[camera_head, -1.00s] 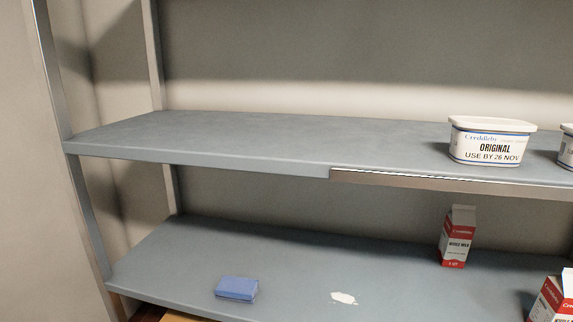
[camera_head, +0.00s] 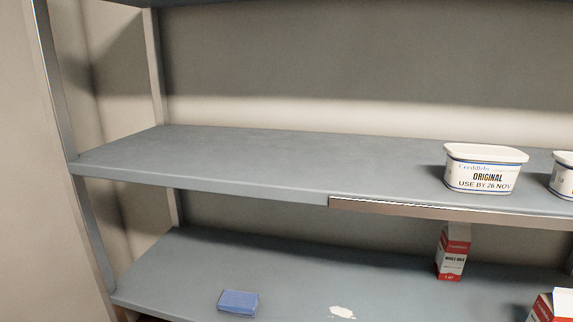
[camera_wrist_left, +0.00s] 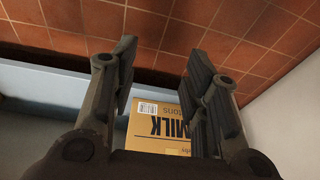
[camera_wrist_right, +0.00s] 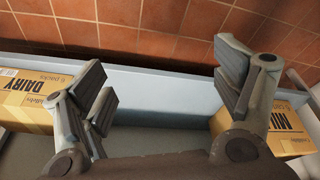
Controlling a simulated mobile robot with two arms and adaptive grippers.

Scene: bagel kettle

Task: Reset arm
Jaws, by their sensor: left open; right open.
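My left gripper (camera_wrist_left: 158,85) is open and empty in the left wrist view. A cardboard box marked MILK (camera_wrist_left: 160,130) shows behind and between its fingers, apart from them as far as I can tell. My right gripper (camera_wrist_right: 168,88) is open and empty in the right wrist view. Behind it, a box marked DAIRY (camera_wrist_right: 28,98) lies at the left, and a box marked MILK (camera_wrist_right: 290,132) is at the right, partly hidden by a finger. Neither gripper shows in the head view.
The head view shows a grey shelf (camera_head: 250,160) with a white ORIGINAL tub (camera_head: 484,170) and another tub at the right edge. The lower shelf (camera_head: 230,265) holds a blue block (camera_head: 238,303), a white patch (camera_head: 342,312) and red-and-white milk cartons (camera_head: 453,252). The upper shelf's left part is clear.

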